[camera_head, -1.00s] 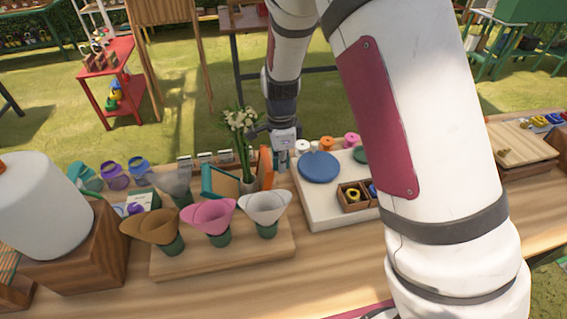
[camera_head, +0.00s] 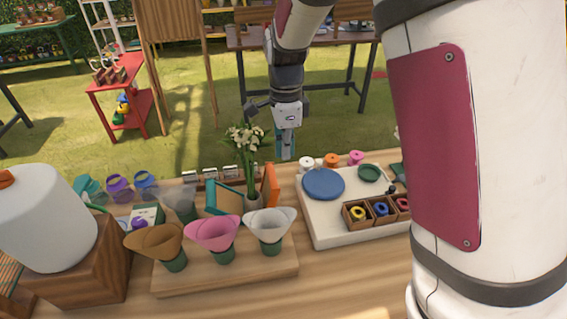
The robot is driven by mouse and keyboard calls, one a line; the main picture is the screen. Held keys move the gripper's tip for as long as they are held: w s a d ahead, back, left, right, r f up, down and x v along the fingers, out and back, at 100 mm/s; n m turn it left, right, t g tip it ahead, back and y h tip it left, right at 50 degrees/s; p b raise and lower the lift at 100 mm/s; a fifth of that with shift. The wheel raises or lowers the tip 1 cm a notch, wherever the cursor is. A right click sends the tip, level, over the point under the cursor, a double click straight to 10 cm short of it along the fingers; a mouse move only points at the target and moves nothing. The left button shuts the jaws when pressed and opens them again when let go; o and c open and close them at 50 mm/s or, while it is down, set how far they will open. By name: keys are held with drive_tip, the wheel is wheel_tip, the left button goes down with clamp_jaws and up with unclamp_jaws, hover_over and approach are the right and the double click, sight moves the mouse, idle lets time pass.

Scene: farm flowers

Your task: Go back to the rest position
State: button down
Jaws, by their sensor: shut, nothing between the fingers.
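My gripper (camera_head: 286,150) hangs fingers down over the back of the wooden table (camera_head: 330,280), beside the white flowers (camera_head: 243,137) in their vase and left of the ribbon spools. Its fingers are together and hold nothing. My arm reaches from the right side of the view and covers part of the table's right side.
A wooden stand holds brown (camera_head: 155,241), pink (camera_head: 214,232) and white (camera_head: 271,222) paper cones. A white board (camera_head: 325,227) bears a blue disc (camera_head: 323,184) and small ribbon boxes (camera_head: 355,213). A white jug (camera_head: 45,218) stands at left. The front middle is fairly clear.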

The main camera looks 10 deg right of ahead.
drive_tip(key=shift+d+r, duration=0.1)
drive_tip(key=shift+r, duration=0.55)
